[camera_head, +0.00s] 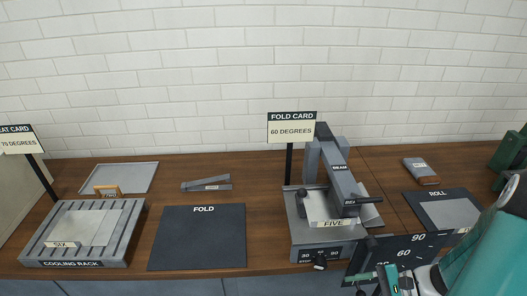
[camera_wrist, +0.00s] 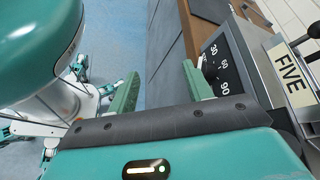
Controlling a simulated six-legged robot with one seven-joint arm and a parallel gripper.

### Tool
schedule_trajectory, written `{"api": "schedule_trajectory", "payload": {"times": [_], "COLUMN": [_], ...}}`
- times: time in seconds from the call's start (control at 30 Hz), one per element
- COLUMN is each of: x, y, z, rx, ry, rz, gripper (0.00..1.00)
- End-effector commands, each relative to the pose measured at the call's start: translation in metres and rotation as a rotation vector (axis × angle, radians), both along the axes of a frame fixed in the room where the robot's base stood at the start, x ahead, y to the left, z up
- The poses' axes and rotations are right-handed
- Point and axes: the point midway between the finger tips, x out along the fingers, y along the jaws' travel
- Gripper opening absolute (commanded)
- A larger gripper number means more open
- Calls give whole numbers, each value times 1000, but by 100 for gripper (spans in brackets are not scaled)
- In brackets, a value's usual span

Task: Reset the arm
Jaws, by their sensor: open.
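My gripper (camera_wrist: 162,85) shows in the wrist view with its two green fingers wide apart and nothing between them. It is beside the front of the bending machine, whose dial plate (camera_wrist: 222,65) with 30, 60 and 90 marks is just right of the right finger. I cannot tell whether they touch. In the head view my teal arm fills the lower right corner, in front of the bench; my gripper's fingers are not clear there.
The bending machine (camera_head: 328,236) stands on the wooden bench (camera_head: 265,180). Left of it are a dark FOLD mat (camera_head: 200,240), a cooling rack (camera_head: 120,235) with a sheet, a grey tray (camera_head: 140,170) and a card post (camera_head: 289,165). A ROLL mat (camera_head: 420,207) lies at right.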

Motion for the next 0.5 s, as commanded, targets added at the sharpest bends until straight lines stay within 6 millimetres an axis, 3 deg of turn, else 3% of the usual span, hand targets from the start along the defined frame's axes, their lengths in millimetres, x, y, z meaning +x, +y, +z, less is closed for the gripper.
{"api": "schedule_trajectory", "payload": {"times": [0.5], "x": [-7], "y": [52], "z": [97], "rx": [-612], "ry": [-195], "rz": [496], "gripper": [50]}}
